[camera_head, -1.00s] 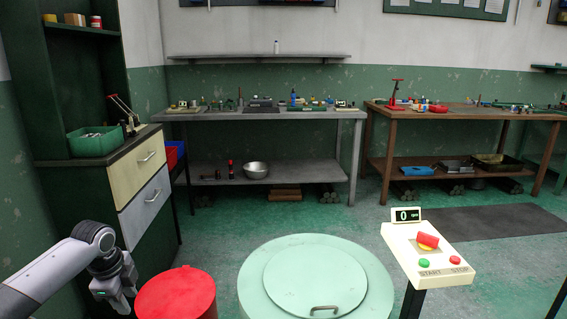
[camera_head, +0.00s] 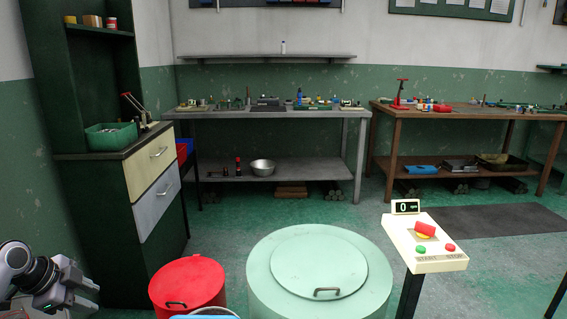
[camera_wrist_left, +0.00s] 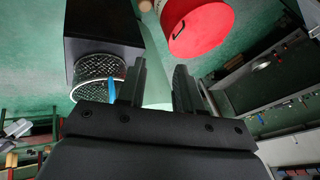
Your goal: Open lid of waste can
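A red can (camera_head: 189,284) with a closed red lid and a dark handle on top stands on the floor at the lower left of the head view; I take it as the waste can. It also shows in the left wrist view (camera_wrist_left: 207,28), upper right, beyond the fingers. My left gripper (camera_head: 75,297) is at the lower left of the head view, left of the can and apart from it. In the left wrist view its two fingers (camera_wrist_left: 158,88) are apart with nothing between them. My right gripper is not in view.
A large pale-green drum (camera_head: 262,282) with a handled lid stands right of the can. A START/STOP panel (camera_head: 427,262) is further right. A dark drawer cabinet (camera_head: 122,255) stands behind the can. A mesh basket (camera_wrist_left: 98,67) shows in the wrist view.

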